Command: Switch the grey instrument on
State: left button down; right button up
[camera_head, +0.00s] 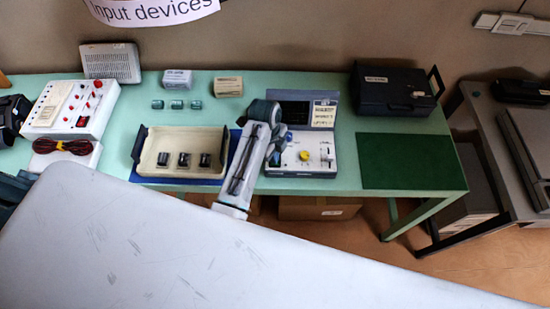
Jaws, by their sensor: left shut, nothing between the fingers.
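The grey instrument (318,170) stands on the green table right of centre. Its panel carries a yellow knob, small dark knobs and a light slider or switch at the right. A raised back part with a labelled plate (324,114) stands behind the panel. My left gripper (275,158) is shut and empty, over the left part of the panel. My left arm and gripper hide the panel's left side. I cannot tell whether the fingertips touch it, nor the power switch's position. My right gripper is not in view.
A cream tray (146,158) with several small dark parts lies left of my arm. A white box with red knobs (85,120) stands farther left. A black case (392,90) is at the back right. The green mat (405,160) to the right is bare.

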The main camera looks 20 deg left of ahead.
pick_arm(q)
jog(key=shift+f, duration=0.75)
jog(key=shift+r, duration=0.1)
notch_tip(320, 180, up, 2)
jog(key=shift+p, duration=0.45)
jog(key=shift+r, duration=2.45)
